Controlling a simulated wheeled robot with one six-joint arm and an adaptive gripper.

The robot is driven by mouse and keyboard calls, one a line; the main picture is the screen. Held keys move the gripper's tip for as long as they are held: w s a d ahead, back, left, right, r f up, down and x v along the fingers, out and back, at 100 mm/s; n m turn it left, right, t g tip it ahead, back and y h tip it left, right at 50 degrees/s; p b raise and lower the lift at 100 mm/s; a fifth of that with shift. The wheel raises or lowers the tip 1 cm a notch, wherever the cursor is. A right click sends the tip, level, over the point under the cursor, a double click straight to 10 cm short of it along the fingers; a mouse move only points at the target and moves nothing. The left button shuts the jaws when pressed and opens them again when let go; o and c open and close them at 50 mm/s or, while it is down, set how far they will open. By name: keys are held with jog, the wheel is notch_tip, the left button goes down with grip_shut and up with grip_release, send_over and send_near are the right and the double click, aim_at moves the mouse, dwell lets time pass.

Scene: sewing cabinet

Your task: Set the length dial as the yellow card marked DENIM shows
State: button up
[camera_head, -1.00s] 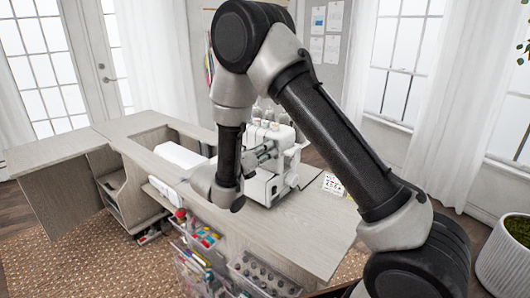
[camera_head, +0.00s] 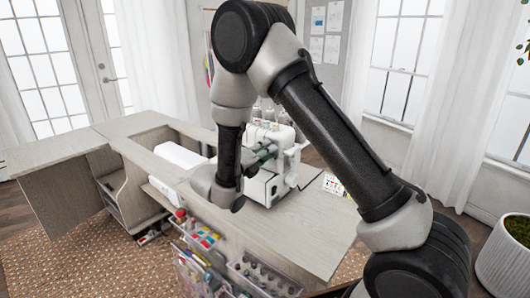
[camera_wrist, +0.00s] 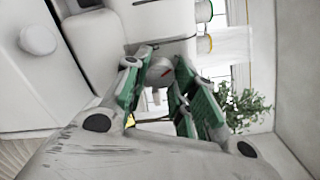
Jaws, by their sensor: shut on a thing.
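The white sewing machine (camera_head: 284,184) stands on the cabinet top. My gripper (camera_head: 268,150) is at its left side in the head view, its fingertips against or very near the machine. In the wrist view my gripper (camera_wrist: 160,75) has its green-padded fingers closed around a small pale dial (camera_wrist: 159,70) with a red mark. The fingers hide part of the dial, and I cannot read its scale. A small card with coloured marks (camera_head: 335,186) is at the right of the machine; its text is too small to read, and I cannot tell whether it is the DENIM card.
A round white knob (camera_wrist: 37,39) is on the machine at the left of the wrist view. Clear bins with sewing supplies (camera_head: 262,275) hang at the cabinet's front. The cabinet top (camera_head: 290,230) is bare in front of the machine.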

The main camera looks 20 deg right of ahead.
dwell(0.3)
jog(key=o, duration=1)
jog(key=shift+o, duration=0.2)
jog(key=shift+a, duration=0.1)
jog(key=v, duration=1.2)
